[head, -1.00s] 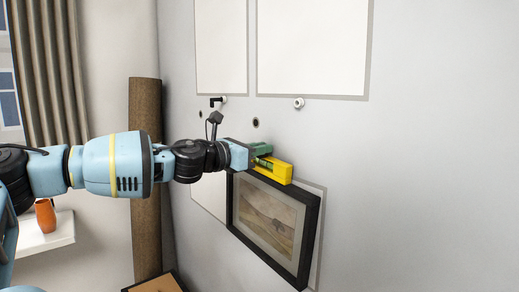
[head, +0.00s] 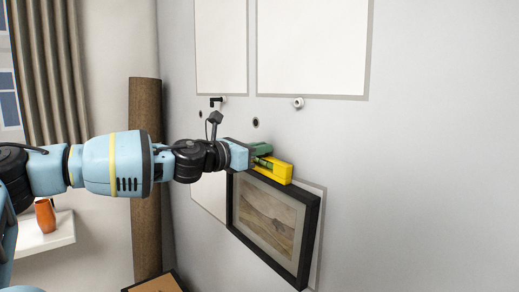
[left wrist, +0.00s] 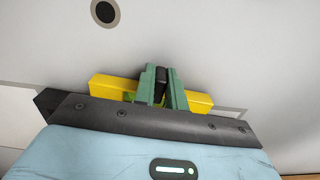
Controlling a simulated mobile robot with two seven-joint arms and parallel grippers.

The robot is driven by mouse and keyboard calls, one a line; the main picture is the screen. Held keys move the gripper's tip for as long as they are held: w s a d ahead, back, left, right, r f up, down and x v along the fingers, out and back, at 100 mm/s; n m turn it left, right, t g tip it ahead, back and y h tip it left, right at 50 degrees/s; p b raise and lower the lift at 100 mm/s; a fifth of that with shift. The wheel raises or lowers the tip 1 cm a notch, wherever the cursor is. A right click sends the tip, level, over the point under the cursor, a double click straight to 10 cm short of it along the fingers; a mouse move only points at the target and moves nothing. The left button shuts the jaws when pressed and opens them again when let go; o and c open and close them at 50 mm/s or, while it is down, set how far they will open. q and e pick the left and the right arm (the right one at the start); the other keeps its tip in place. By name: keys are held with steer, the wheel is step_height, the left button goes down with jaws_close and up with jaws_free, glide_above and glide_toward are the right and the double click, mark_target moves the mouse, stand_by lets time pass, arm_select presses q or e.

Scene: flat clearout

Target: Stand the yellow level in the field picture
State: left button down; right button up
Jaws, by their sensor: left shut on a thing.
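The field picture (head: 264,221) is a dark-framed landscape with a pale mat, hanging on the wall and looking tilted in the head view. The yellow level (head: 275,171) lies along the top edge of its frame, or just above it; I cannot tell whether it touches. My left gripper (head: 262,158) comes in from the left with its green fingers shut on the level. In the left wrist view the level (left wrist: 110,86) runs to both sides behind the green fingers (left wrist: 162,84), and its middle is hidden by them. My right gripper is not in view.
Two blank pale panels (head: 312,45) are on the wall above, with a black hook (head: 216,101) and a white knob (head: 297,103) below them. A dark round spot (head: 255,122) is on the wall. A brown roll (head: 146,185) stands in the corner. An orange vase (head: 45,215) is on a white shelf.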

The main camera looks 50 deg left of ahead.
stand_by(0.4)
arm_select(q)
steer(key=c, duration=1.4)
jaws_free()
steer(key=shift+o, duration=0.2)
